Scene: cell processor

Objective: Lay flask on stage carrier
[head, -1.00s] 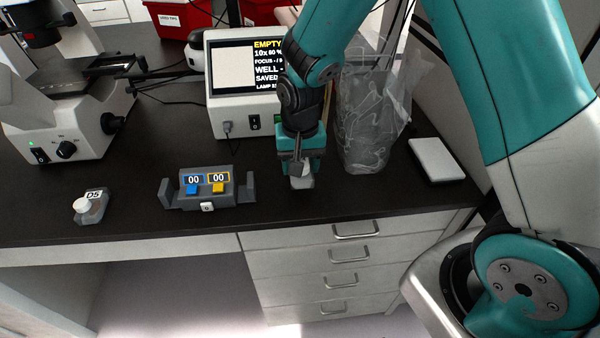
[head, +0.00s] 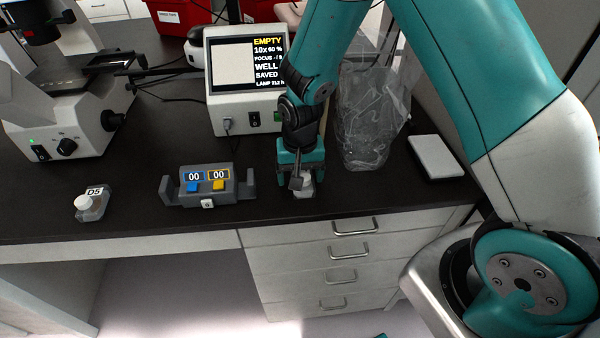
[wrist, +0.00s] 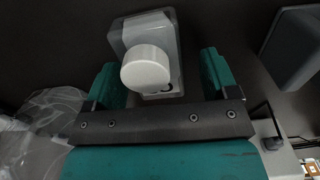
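A clear flask with a white cap (wrist: 147,70) lies on the dark bench under my gripper. It also shows in the head view (head: 305,189), partly hidden by the fingers. My gripper (wrist: 158,62) is open, with one finger on each side of the flask's capped end and gaps visible. In the head view my gripper (head: 300,178) is low over the bench, right of the grey counter. A second flask, labelled D5 (head: 94,206), lies at the left front. The stage carrier appears to be the dark frame (head: 112,60) on the microscope stage at upper left.
A grey counter with blue and yellow buttons (head: 208,187) stands left of my gripper. A monitor box (head: 226,110), a clear bag (head: 365,125) and a white pad (head: 435,157) stand around it. The microscope base (head: 65,130) is at left.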

